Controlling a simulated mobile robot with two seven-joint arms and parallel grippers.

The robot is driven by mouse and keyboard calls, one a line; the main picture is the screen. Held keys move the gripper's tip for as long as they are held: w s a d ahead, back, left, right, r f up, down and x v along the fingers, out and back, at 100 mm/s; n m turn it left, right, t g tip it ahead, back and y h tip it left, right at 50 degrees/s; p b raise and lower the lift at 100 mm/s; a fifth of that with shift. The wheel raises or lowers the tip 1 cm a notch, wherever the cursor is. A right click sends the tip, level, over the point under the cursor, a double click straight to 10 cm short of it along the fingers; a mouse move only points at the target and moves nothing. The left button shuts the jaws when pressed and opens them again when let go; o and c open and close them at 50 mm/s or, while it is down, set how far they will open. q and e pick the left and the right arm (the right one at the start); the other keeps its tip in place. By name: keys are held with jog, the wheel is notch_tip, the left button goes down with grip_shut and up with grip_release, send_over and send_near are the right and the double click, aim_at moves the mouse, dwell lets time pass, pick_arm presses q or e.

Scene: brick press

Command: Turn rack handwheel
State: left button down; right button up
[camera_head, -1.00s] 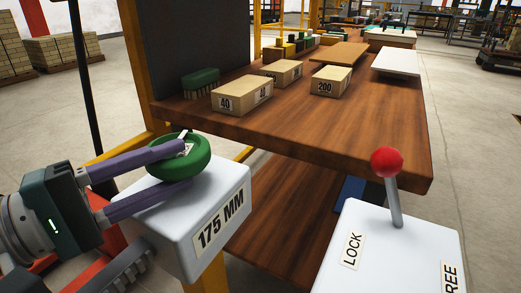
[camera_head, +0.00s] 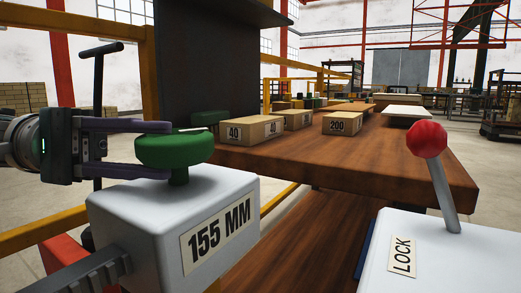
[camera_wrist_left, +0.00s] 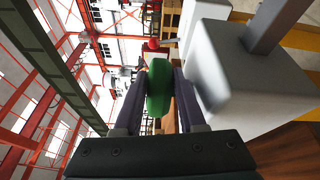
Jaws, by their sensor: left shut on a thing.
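The green rack handwheel (camera_head: 175,150) sits on a short stem on top of a white box whose label (camera_head: 219,236) reads 155 MM. My left gripper (camera_head: 165,150) comes in from the left and is shut on the handwheel, one purple finger above its rim and one below. In the left wrist view the handwheel (camera_wrist_left: 159,88) is between the two fingers, with the white box (camera_wrist_left: 235,80) to the right. My right gripper is not in view.
A lever with a red knob (camera_head: 429,139) rises from a white box labelled LOCK (camera_head: 402,257) at right. Behind is a wooden table (camera_head: 400,167) with blocks marked 40 (camera_head: 249,131) and 200 (camera_head: 342,123). A dark panel (camera_head: 210,60) stands behind the handwheel.

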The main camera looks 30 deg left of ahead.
pick_arm(q)
jog(key=shift+w+a+m+g+p, duration=0.2)
jog(key=shift+m+g+p, duration=0.25)
jog(key=shift+m+g, duration=0.55)
jog(key=shift+w+m+g+h, duration=0.15)
jog(key=shift+m+g+h, duration=0.15)
jog(key=shift+g, duration=0.7)
jog(key=shift+a+f+m+g, duration=0.15)
jog(key=shift+m+g, duration=0.15)
jog(key=shift+g, duration=0.2)
jog(key=c, duration=0.8)
grip_release()
jog(key=shift+o, duration=0.2)
jog(key=shift+p, duration=0.3)
